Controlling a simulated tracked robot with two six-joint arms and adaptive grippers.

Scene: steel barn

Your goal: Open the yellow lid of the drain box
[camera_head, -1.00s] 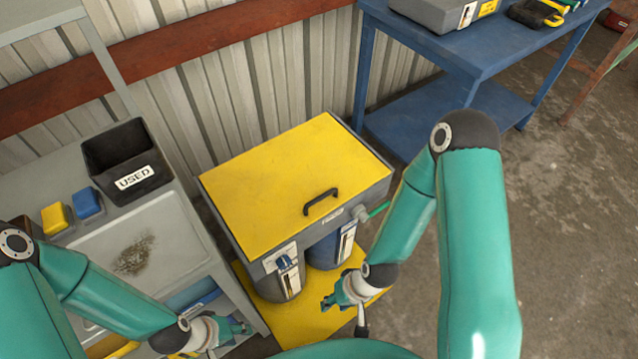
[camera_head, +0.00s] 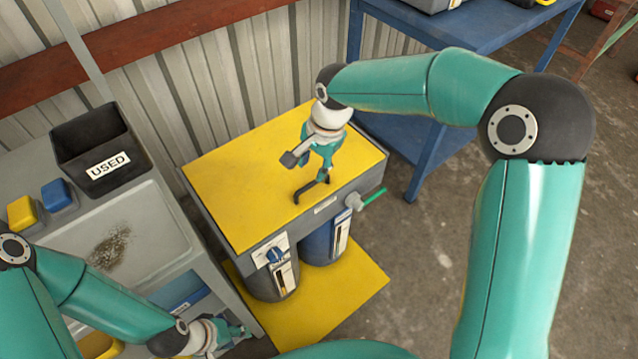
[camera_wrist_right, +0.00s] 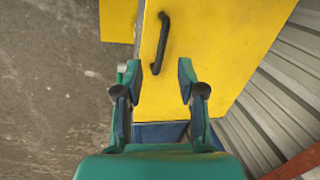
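The drain box (camera_head: 325,211) is a grey box whose flat yellow lid (camera_head: 232,190) lies closed on top. A black bar handle (camera_head: 311,188) sits near the lid's front edge; it also shows in the right wrist view (camera_wrist_right: 161,44). My right gripper (camera_head: 324,174) is above the lid, close to the handle in the head view. In the right wrist view its fingers (camera_wrist_right: 158,80) are spread apart, with the handle beyond and between them and nothing held. My left gripper (camera_head: 238,331) is low at the bottom left, away from the box; its fingers are too small to judge.
A grey sink bench (camera_head: 150,245) stands left, with a black bin marked USED (camera_head: 104,150) and yellow and blue sponges. A blue table (camera_head: 402,150) stands behind right. A green hose stub (camera_head: 373,196) sticks out of the box's right side. A yellow mat (camera_head: 345,298) lies below.

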